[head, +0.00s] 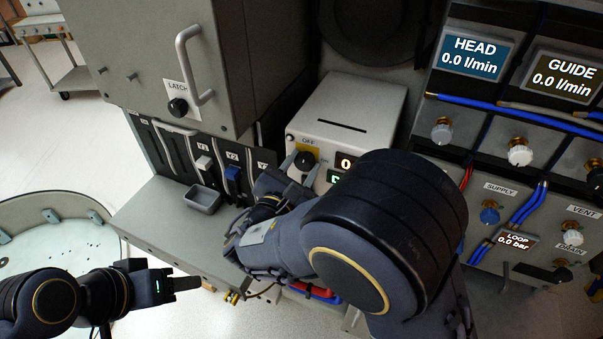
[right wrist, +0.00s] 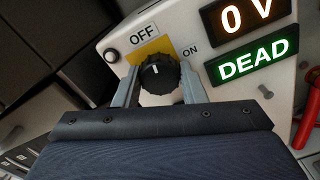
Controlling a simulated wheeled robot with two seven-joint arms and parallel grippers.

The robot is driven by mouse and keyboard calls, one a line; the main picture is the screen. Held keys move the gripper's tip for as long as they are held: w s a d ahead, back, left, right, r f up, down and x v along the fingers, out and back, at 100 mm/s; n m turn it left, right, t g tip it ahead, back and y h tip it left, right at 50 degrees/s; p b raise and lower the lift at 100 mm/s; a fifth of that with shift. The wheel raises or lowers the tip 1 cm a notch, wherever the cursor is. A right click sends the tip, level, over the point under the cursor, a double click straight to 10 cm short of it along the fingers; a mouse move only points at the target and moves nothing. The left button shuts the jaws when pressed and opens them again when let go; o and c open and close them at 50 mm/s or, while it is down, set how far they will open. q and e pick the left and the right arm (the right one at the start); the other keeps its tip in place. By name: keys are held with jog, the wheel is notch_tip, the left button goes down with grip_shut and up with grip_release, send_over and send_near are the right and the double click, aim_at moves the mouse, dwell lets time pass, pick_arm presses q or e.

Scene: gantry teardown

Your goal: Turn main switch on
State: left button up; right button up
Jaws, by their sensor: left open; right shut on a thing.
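The main switch is a black ribbed knob (right wrist: 157,73) on a yellow plate, with OFF printed above and ON to its right. In the right wrist view its white mark points up toward OFF. It also shows in the head view (head: 303,160) on a white box (head: 352,103). My right gripper (right wrist: 160,80) has one finger on each side of the knob and is shut on it. Lit displays (right wrist: 252,64) beside it read "0 V" and "DEAD". My left gripper (head: 188,284) is open and empty, low at the left, away from the switch.
A grey cabinet with a LATCH knob (head: 178,107) and handle stands left of the box. A small grey tray (head: 202,199) lies on the ledge. Panels with valves, hoses and HEAD and GUIDE displays (head: 472,55) are at the right. A round tub (head: 50,225) is at lower left.

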jog(key=m+b, duration=0.4)
jog(key=b, duration=0.3)
jog(key=m+b, duration=0.5)
jog(key=b, duration=0.3)
jog(key=m+b, duration=0.5)
jog(key=b, duration=0.2)
jog(key=shift+f+b, duration=0.3)
jog(key=shift+r+m+b, duration=0.25)
jog(key=shift+m+b, duration=0.75)
jog(key=shift+b, duration=0.25)
jog(key=o, duration=1)
jog(key=shift+r, duration=0.1)
jog(key=shift+s+a, duration=0.1)
jog(key=v, duration=0.7)
jog(key=shift+s, duration=0.3)
jog(key=shift+a, duration=0.1)
